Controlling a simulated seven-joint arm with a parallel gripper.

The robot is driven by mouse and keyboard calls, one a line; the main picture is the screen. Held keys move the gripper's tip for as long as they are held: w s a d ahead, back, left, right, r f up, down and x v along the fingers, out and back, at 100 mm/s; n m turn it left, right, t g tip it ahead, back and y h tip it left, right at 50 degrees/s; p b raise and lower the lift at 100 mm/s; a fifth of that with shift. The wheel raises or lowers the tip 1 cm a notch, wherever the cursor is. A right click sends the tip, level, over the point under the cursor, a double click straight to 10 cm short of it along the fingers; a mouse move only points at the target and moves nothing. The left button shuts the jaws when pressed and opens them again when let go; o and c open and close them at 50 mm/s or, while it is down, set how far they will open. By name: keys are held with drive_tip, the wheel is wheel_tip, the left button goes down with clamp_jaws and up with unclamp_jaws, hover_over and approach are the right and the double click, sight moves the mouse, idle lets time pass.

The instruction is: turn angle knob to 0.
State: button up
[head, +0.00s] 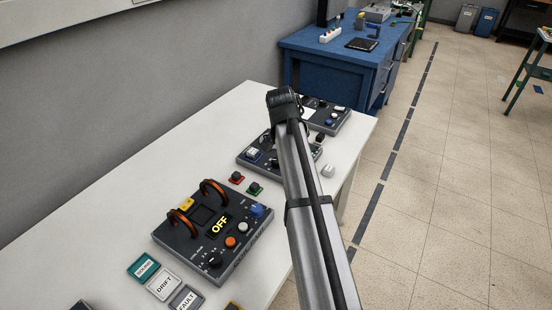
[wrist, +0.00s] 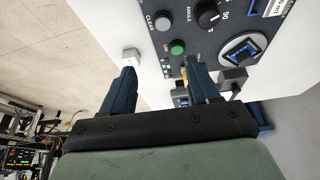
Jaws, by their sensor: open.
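The angle knob (wrist: 208,14) is black with a white pointer mark and sits on a dark panel (wrist: 200,32) at the top of the wrist view. The word ANGLE is printed beside it, and the number 90 shows at its right. My gripper (wrist: 158,66) is open and empty. Its fingers are apart, below and to the left of the knob in the picture, and do not touch it. The right finger overlaps the panel's edge. In the head view my arm hides the gripper, and I cannot make out the angle knob there.
On the panel are a grey CLEAR button (wrist: 163,20), a green button (wrist: 177,47) and a blue-framed square part (wrist: 240,52). In the head view a coil box reading OFF (head: 213,232) and labelled tiles (head: 163,284) lie on the white table (head: 110,195). A blue bench (head: 330,58) stands behind.

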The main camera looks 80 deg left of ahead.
wheel_tip(320, 180, up, 3)
hover_over(276, 161)
drive_tip(key=s+d, duration=0.3)
drive_tip(key=d, duration=0.1)
drive_tip(key=shift+y, duration=0.3)
drive_tip(key=x, duration=1.3)
drive_tip(key=shift+s+a+f, duration=0.2)
drive_tip(key=shift+s+a, duration=0.05)
drive_tip(key=shift+s, duration=0.05)
drive_tip(key=c, duration=1)
